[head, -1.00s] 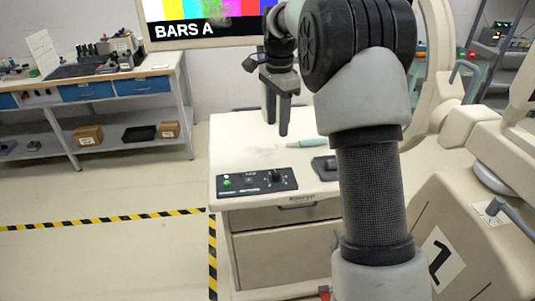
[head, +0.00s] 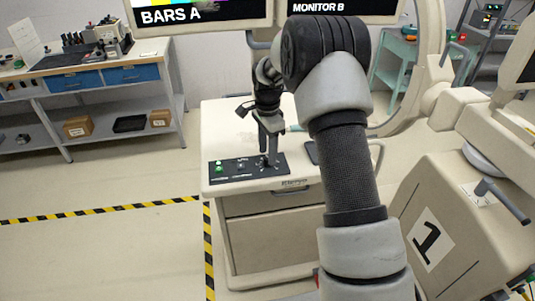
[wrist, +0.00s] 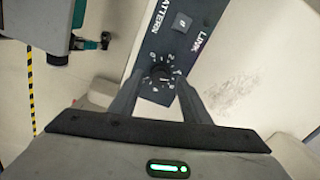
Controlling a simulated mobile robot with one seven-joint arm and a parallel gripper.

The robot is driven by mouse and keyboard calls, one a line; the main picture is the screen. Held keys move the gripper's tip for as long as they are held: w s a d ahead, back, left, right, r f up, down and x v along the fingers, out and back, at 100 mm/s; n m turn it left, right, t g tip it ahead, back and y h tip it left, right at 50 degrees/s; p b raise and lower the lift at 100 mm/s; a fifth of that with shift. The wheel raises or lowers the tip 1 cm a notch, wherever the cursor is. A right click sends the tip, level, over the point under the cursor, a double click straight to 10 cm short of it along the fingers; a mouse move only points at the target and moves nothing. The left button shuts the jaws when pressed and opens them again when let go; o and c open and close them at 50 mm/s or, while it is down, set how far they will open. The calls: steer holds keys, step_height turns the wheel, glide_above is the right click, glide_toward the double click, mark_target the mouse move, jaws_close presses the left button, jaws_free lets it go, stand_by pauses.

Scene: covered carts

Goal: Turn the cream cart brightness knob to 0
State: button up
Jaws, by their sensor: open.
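The cream cart (head: 222,112) stands in the middle of the head view, with a black control panel (head: 232,169) at its front left. My gripper (head: 268,150) points down over the panel's right part. In the wrist view the small dark brightness knob (wrist: 161,74) sits inside a ring of white numbers. The open fingertips of my gripper (wrist: 160,77) appear on either side of the knob, with gaps. I cannot tell whether they are down at its height. The knob is mostly hidden by the fingers in the head view. Its pointer is too small to read.
A green-lit button (head: 219,167) is on the panel's left. A dark object (head: 311,152) lies right of the panel, partly behind my arm. Monitors (head: 205,12) stand behind the cart. A cream unit marked 1 (head: 431,243) stands close on the right. Floor at left is open.

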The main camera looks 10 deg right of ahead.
steer(key=shift+f, duration=0.9)
steer(key=shift+c, duration=0.4)
steer(key=c, duration=1)
steer(key=shift+o, duration=0.2)
